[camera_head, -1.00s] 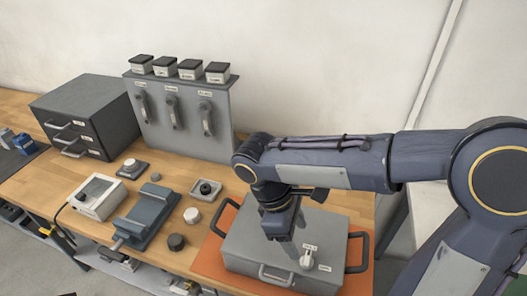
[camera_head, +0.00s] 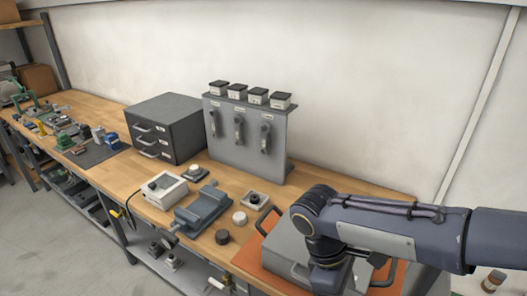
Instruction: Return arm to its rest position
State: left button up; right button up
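My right arm (camera_head: 390,228) comes in from the right and reaches over the grey case (camera_head: 290,243) on the orange mat (camera_head: 262,267) at the bench's right end. Its wrist points down over the case and hides much of it. The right gripper's fingers are below the wrist and cannot be made out. My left arm and gripper do not show.
A drawer cabinet (camera_head: 165,125), a white-framed box (camera_head: 163,190), a grey vise-like device (camera_head: 203,210) and small knobs lie left of the case. Bare wood (camera_head: 110,175) shows further left.

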jog(key=s+d+r+m+t+y, duration=0.1)
jog(key=s+d+m+t+y, duration=0.4)
jog(key=m, duration=0.8)
jog(key=s+t+y, duration=0.2)
jog(key=s, duration=0.1)
jog(key=shift+s+d+m+t+y, duration=0.15)
jog(key=shift+s+m+t+y, duration=0.15)
jog(key=shift+s+m+t, duration=0.1)
